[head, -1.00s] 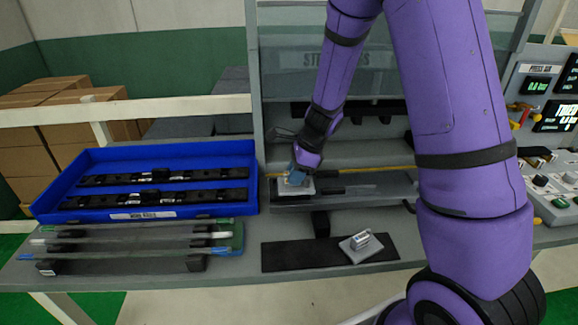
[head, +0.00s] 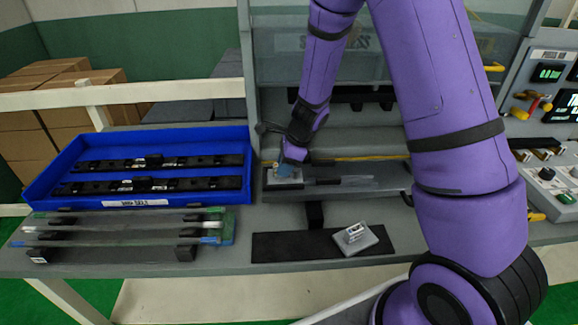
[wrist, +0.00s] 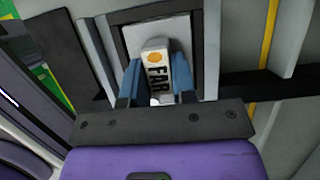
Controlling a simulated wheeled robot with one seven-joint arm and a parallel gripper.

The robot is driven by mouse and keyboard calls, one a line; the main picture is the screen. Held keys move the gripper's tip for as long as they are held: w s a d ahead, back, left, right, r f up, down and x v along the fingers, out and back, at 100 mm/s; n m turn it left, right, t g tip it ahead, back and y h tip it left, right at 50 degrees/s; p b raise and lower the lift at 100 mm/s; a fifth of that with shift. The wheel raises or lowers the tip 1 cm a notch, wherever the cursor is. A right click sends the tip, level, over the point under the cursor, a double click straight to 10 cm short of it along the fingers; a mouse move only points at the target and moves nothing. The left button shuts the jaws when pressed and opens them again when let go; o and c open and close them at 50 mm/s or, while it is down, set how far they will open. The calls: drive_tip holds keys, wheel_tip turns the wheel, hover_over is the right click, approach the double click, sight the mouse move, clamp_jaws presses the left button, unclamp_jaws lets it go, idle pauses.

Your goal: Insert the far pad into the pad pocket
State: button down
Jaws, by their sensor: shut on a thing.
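The far pad is a light grey plate (wrist: 136,42) with a white upright grip block (wrist: 157,70) marked "FAR" and an orange dot. My gripper (wrist: 157,88) is shut on this block, with one blue finger on each side. In the head view the pad (head: 284,183) is at the left end of the grey fixture on the bench, under my gripper (head: 288,172). In the wrist view the plate lies within a dark border (wrist: 155,12), which looks like the pad pocket. Whether the plate is fully down in it I cannot tell; my fingers and palm hide its near side.
A second pad (head: 368,241) with a white block lies on a black mat (head: 290,246) in front of the fixture. A blue tray (head: 60,195) with black rails and a rack of strips (head: 110,236) stand at left. A control panel (head: 550,185) is at right.

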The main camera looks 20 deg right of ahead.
drive_tip(key=shift+f, duration=0.15)
drive_tip(key=c, duration=0.9)
unclamp_jaws()
drive_tip(key=s+d+r+n, duration=0.2)
drive_tip(key=s+r, duration=0.1)
drive_tip(key=r, duration=0.7)
drive_tip(key=s+d+r+n, duration=0.2)
drive_tip(key=s+r+n, duration=0.1)
drive_tip(key=r, duration=0.6)
drive_tip(key=s+d+r+n+t+h, duration=0.1)
drive_tip(key=s+r+n, duration=0.3)
drive_tip(key=s, duration=0.3)
drive_tip(key=s+d+r+n+t+h, duration=0.1)
drive_tip(key=s+r+n+h, duration=0.1)
drive_tip(key=s+r+n, duration=0.3)
drive_tip(key=s+r+n+t+h, duration=0.1)
drive_tip(key=s+r+n, duration=0.3)
drive_tip(key=s+n, duration=0.3)
drive_tip(key=shift+s+d+r+n+t, duration=0.1)
drive_tip(key=shift+s+d+n+t, duration=0.1)
drive_tip(key=shift+s, duration=0.9)
drive_tip(key=shift+s+d+r+n+t, duration=0.1)
drive_tip(key=shift+s+d+t, duration=0.1)
drive_tip(key=shift+s, duration=0.85)
